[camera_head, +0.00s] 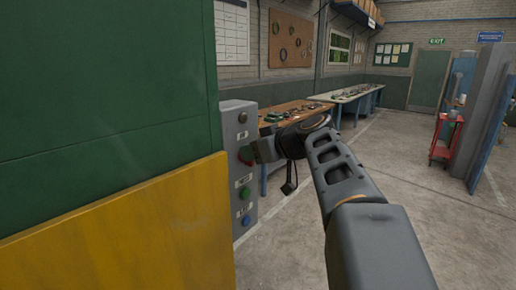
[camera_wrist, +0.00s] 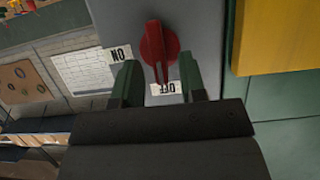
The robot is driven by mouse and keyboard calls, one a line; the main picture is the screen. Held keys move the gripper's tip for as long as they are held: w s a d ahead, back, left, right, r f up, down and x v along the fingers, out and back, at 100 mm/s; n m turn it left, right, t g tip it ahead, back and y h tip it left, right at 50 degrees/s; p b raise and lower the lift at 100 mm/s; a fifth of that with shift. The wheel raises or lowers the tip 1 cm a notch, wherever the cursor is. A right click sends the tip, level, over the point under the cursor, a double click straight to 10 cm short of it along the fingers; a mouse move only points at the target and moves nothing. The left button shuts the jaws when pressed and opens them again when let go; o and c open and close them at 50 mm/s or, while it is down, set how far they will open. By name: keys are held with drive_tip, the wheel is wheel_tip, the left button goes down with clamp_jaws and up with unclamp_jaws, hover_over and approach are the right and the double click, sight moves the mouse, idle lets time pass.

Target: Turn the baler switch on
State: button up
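The baler switch is a red rotary knob (camera_wrist: 158,45) on a grey control box (camera_wrist: 205,20). In the wrist view its narrow end points down at the OFF label (camera_wrist: 166,88), and the ON label (camera_wrist: 120,54) is to its left; both labels appear upside down. My gripper (camera_wrist: 159,66) is open, with one green finger on each side of the knob's lower end and visible gaps to it. In the head view my gripper (camera_head: 256,151) is at the face of the control box (camera_head: 239,215) and mostly hides the red knob (camera_head: 246,155).
The box also carries a green button (camera_head: 245,193), a blue button (camera_head: 246,220) and a dark round part at the top. A green and yellow machine body (camera_head: 110,110) fills the left. Workbenches (camera_head: 355,92) stand behind. Open floor (camera_head: 440,215) lies right of my arm.

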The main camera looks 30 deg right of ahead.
drive_tip(key=shift+c, duration=0.2)
clamp_jaws()
drive_tip(key=shift+d, duration=0.1)
drive_tip(key=shift+w+d+f+m+y+b, duration=0.15)
drive_tip(key=shift+d+f+m+y+b, duration=0.3)
drive_tip(key=shift+m+y, duration=1.3)
drive_tip(key=shift+w+d+f+m+y+b, duration=0.15)
drive_tip(key=shift+m+y+b, duration=0.5)
drive_tip(key=shift+m, duration=2)
drive_tip(key=shift+w+d+f+m+y+b, duration=0.1)
drive_tip(key=shift+d+f+m+y+b, duration=0.25)
drive_tip(key=shift+m+y, duration=1.4)
drive_tip(key=shift+a+m+h, duration=0.1)
drive_tip(key=shift+m+h, duration=0.15)
drive_tip(key=shift+m, duration=0.5)
